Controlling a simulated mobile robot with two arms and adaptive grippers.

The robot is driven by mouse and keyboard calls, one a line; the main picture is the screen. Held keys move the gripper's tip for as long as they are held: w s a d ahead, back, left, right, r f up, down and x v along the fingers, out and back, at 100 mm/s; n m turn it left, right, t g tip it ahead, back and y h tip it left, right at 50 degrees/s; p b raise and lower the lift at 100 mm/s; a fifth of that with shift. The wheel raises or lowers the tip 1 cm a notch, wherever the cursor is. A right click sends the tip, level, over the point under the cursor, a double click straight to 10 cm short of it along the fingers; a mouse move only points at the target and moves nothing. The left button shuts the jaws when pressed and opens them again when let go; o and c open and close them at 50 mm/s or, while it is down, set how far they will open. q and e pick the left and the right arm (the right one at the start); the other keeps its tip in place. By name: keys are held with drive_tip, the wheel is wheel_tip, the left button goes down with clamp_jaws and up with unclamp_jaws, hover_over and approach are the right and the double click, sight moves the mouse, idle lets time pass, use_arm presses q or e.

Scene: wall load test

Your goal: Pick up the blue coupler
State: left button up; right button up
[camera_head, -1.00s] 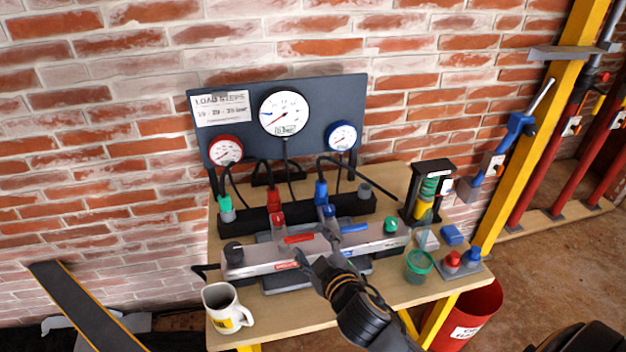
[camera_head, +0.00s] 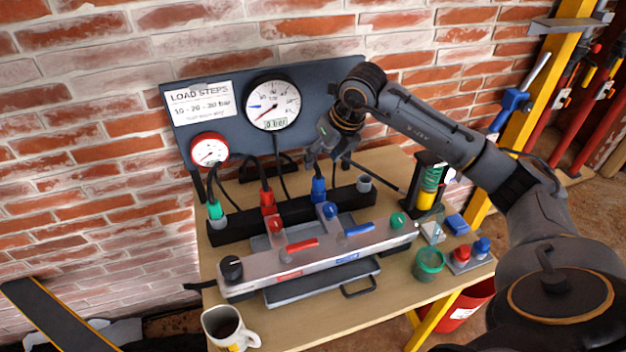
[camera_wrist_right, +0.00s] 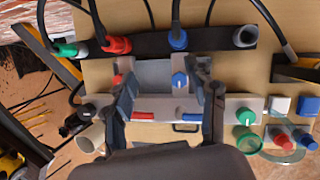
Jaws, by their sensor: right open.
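The blue coupler (camera_head: 319,188) stands upright in the black holder rail (camera_head: 285,216), with a black hose leaving its top. In the right wrist view the blue coupler (camera_wrist_right: 178,40) lies beyond the fingertips, towards the top. My right gripper (camera_head: 327,160) is open and empty, above and behind the rail close to the blue coupler's hose. In the right wrist view its two fingers (camera_wrist_right: 166,75) stand wide apart, with the manifold (camera_wrist_right: 175,105) seen between them. I see no contact with the coupler. My left gripper is not in view.
A red coupler (camera_head: 268,200) and a green one (camera_head: 215,210) stand in the same rail, with hoses looping up. The manifold (camera_head: 240,285) with red and blue levers lies in front. The gauge panel (camera_head: 225,137) is close behind. A mug (camera_head: 228,328) stands front left.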

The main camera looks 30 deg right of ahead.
sight(319, 174)
drive_tip(key=shift+m+h, duration=0.3)
drive_tip(key=shift+h, duration=0.3)
drive_tip(key=w+d+f, duration=0.1)
drive_tip(key=f, duration=0.1)
drive_tip(key=w+d+f+p, duration=0.1)
drive_tip(key=f, duration=0.1)
drive_tip(key=w+f, duration=0.1)
drive_tip(key=f, duration=0.2)
drive_tip(key=shift+d, duration=0.4)
drive_tip(key=shift+w+a+f+p, duration=0.15)
drive_tip(key=shift+w+f+p, duration=0.25)
drive_tip(key=shift+p, duration=0.3)
drive_tip(key=p+x, duration=0.1)
drive_tip(key=x, duration=0.2)
drive_tip(key=shift+w+a+f, duration=0.15)
drive_tip(key=shift+w+f, duration=0.1)
drive_tip(key=shift+f, duration=0.05)
drive_tip(key=shift+w+f, duration=0.1)
drive_tip(key=shift+f, duration=0.2)
drive_tip(key=shift+c, duration=0.4)
